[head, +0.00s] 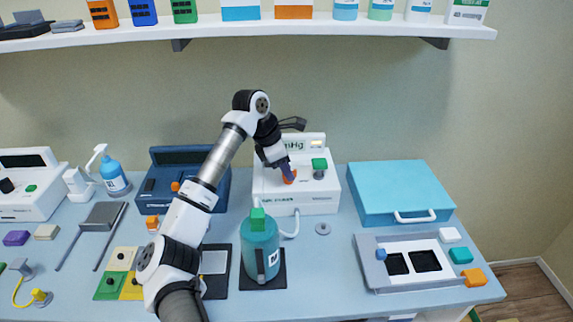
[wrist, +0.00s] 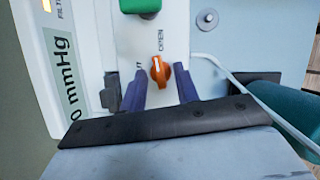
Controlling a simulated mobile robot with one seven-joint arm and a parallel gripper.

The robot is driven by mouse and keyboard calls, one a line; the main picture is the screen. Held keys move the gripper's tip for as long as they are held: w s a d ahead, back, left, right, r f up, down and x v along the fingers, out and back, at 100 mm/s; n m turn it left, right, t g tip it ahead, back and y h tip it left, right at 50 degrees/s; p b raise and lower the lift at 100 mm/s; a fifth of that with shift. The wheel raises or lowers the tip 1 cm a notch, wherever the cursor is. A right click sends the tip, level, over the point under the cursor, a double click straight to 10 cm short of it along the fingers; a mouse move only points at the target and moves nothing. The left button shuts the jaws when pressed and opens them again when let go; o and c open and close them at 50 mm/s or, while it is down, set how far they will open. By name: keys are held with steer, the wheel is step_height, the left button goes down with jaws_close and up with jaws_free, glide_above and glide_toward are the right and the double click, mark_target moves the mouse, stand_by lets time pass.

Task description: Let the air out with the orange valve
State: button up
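The orange valve (wrist: 160,71) is a small knob on the front of the white mmHg device (head: 306,200). A short white line shows near its upper end in the wrist view, by the word OPEN. Part of another label ending in "UT" is left of the knob. My gripper (wrist: 161,78) is open, with one purple finger on each side of the knob. I cannot tell whether the fingers touch it. In the head view the valve (head: 290,178) is partly hidden behind my gripper (head: 287,172).
A green knob (head: 319,166) sits right of the valve on the device. A teal canister (head: 260,250) with a hose stands in front. A blue box (head: 400,190) and a grey tray (head: 371,271) are to the right. A shelf (head: 240,30) runs above.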

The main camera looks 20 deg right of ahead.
steer(key=shift+d+f, duration=0.1)
steer(key=shift+f, duration=0.1)
steer(key=c, duration=0.6)
steer(key=shift+c, duration=0.2)
